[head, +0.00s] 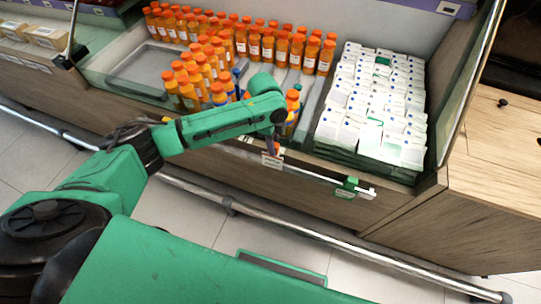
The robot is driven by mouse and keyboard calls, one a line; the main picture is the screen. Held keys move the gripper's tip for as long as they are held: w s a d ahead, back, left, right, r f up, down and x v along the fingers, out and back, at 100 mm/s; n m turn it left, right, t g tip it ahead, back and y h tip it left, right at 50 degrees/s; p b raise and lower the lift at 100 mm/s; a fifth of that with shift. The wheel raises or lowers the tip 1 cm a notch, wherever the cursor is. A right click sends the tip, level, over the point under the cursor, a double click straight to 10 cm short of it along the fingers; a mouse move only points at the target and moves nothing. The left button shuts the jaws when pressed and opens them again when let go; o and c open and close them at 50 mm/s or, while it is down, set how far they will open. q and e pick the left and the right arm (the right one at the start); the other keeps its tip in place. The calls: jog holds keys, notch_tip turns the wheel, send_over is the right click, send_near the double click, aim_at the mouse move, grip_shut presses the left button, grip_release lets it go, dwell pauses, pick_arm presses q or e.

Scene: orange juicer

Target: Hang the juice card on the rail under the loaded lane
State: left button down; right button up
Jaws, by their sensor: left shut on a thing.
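My left gripper (273,149) hangs at the front edge of the chilled case and is shut on a small white card (271,161). The card is at the thin rail (310,175) along the case front; I cannot tell whether it touches the rail or hangs on it. A few bottles (291,108) stand right behind the gripper, partly hidden by my arm. My right gripper is not in view.
White cartons (375,100) fill the right side of the case. A green tag (346,187) and a white tag (367,193) sit on the rail to the right. An empty tray (140,70) lies at the left. A metal bumper bar (300,227) runs low along the front.

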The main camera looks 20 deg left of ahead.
pick_arm(q)
jog(key=shift+w+f+b, duration=0.1)
jog(key=shift+f+b, duration=0.95)
jog(key=shift+f, duration=1.65)
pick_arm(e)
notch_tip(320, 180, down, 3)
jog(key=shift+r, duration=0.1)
pick_arm(q)
jog(key=c, duration=0.6)
grip_release()
jog(key=shift+r, duration=0.1)
notch_tip(320, 180, up, 14)
jog(key=a+p, duration=0.1)
jog(key=p, duration=0.1)
jog(key=shift+a+r, duration=0.15)
jog(key=shift+a, duration=0.25)
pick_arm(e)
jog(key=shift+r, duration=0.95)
